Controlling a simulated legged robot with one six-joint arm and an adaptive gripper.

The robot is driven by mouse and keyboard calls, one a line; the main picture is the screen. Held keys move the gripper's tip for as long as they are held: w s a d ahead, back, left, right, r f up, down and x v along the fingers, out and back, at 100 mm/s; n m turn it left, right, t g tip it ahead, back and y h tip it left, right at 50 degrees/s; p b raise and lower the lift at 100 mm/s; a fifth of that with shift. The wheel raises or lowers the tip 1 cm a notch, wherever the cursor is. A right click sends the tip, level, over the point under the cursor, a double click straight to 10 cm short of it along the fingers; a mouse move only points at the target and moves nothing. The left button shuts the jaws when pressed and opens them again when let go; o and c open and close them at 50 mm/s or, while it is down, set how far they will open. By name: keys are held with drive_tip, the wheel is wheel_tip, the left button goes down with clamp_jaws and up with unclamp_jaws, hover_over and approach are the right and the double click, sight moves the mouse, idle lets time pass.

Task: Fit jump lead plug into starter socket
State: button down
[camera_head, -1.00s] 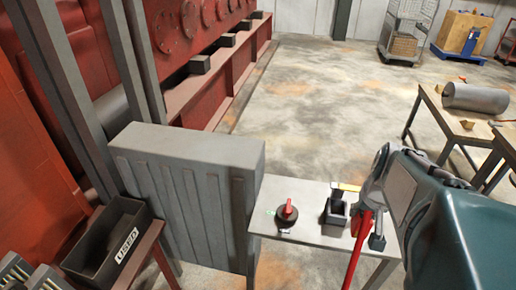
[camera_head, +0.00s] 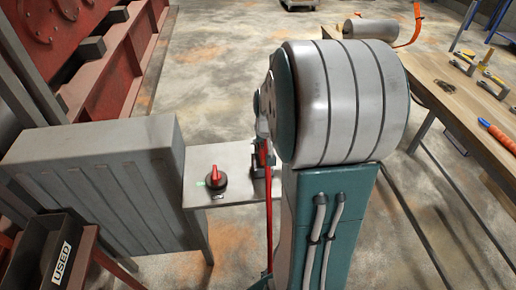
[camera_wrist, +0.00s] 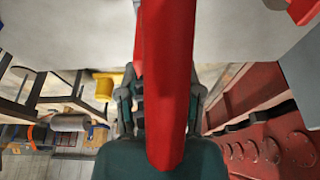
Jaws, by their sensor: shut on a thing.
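My gripper (camera_head: 262,135) is over the right part of the small grey table, mostly covered by my arm. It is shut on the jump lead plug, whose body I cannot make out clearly. The red lead (camera_head: 269,205) hangs down past the table's right edge. In the wrist view the red lead (camera_wrist: 165,80) fills the middle, between the gripper's fingers (camera_wrist: 162,103), and hides their tips. A dark block (camera_head: 254,172), likely the starter socket, stands on the table just below the gripper, partly hidden. I cannot tell whether plug and socket touch.
A red knob (camera_head: 216,178) on a dark round base sits on the small table (camera_head: 199,162), left of my gripper. A grey ribbed cabinet (camera_head: 110,170) stands left of it. A bin marked USED (camera_head: 55,255) is at lower left. A wooden bench (camera_head: 440,75) with tools is at right.

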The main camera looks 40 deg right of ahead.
sight(262, 153)
drive_tip(key=shift+w+d+f, duration=0.3)
drive_tip(key=shift+w+f, duration=0.2)
drive_tip(key=shift+f, duration=0.1)
drive_tip(key=f, duration=0.1)
drive_tip(key=a+f, duration=0.1)
drive_tip(key=f, duration=0.1)
drive_tip(key=shift+w, duration=0.2)
drive_tip(key=shift+f, duration=0.2)
drive_tip(key=shift+d, duration=0.2)
drive_tip(key=shift+d, duration=0.1)
drive_tip(key=shift+c, duration=1.2)
unclamp_jaws()
drive_tip(key=shift+f, duration=0.1)
